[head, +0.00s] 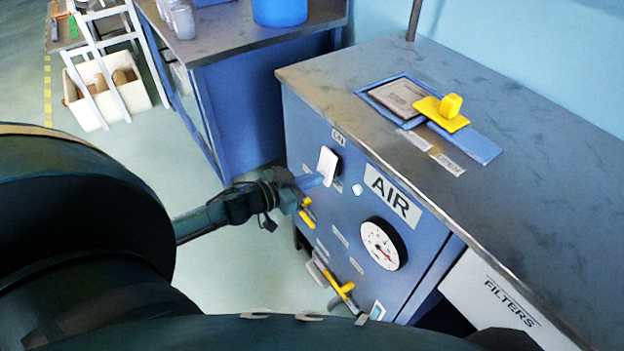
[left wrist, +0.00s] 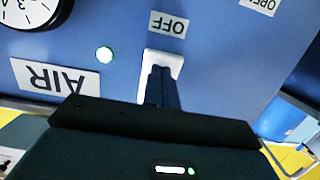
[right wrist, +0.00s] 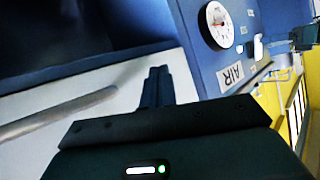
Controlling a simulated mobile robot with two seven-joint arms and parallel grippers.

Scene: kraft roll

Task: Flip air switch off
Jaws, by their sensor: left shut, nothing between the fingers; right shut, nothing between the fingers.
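The air switch is a white rocker plate (head: 327,165) on the blue cabinet front, up and left of the AIR label (head: 393,200). In the left wrist view the white switch (left wrist: 175,62) lies beside an OFF label (left wrist: 168,25); the view is upside down. My left gripper (head: 318,180) is shut and empty, with its tips at the switch. In the left wrist view its fingers (left wrist: 161,82) overlap the switch and hide part of it; I cannot tell if they touch. My right gripper (right wrist: 157,82) is shut and empty, away from the switch.
A small lit lamp (left wrist: 104,54) glows green near the switch. A pressure gauge (head: 383,245) and yellow handles (head: 341,288) are lower on the panel. A yellow-knobbed slide (head: 441,113) is on the bench top. A blue table (head: 262,110) stands behind, with floor between.

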